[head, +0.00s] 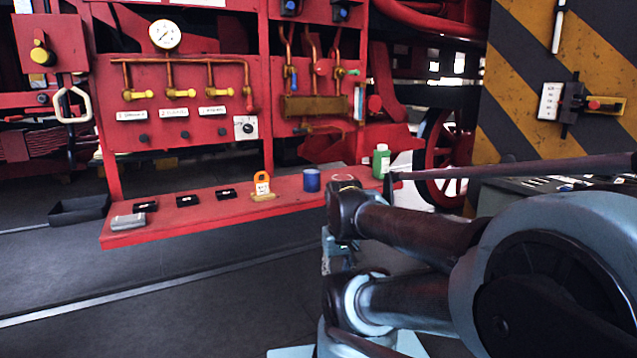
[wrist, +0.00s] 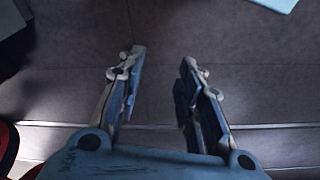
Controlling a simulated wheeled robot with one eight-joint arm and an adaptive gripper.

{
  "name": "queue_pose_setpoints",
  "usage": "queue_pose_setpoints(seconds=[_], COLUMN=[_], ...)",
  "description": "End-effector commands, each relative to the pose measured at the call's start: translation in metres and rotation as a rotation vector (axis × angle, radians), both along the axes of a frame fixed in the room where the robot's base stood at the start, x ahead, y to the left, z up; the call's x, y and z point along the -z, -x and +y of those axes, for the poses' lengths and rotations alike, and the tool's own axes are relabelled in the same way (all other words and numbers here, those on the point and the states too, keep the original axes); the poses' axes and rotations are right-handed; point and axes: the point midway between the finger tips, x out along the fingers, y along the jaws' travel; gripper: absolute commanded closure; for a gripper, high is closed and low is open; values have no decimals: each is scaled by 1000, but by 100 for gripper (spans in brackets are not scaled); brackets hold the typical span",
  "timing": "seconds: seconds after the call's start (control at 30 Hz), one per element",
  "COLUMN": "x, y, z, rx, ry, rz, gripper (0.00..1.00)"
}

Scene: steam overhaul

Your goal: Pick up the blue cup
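The blue cup (head: 312,180) stands upright on the red shelf (head: 215,212), in the head view. It is between an orange padlock-shaped piece on its left and a green bottle on its right. My gripper (wrist: 160,75) shows in the wrist view with its two fingers apart and nothing between them. The cup is not in the wrist view.
The orange padlock-shaped piece (head: 263,187) and the green bottle (head: 381,161) flank the cup. A red panel with a gauge (head: 164,34) and yellow valves rises behind. The floor in front is clear.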

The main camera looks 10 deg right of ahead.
Motion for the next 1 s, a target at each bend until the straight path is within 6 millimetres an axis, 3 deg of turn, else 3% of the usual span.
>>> queue_pose_setpoints(seconds=[0.37,0.47,0.57,0.77,1.0], x=[0,-5,-16,-67,-138], y=[0,6,0,-45,-120], z=[0,0,1,2,2], rx=[0,-2,-17,-96,-228], ry=[0,-1,-3,-20,-41], rz=[0,-10,-14,-27,-57], gripper=[67,44,21,21,21])
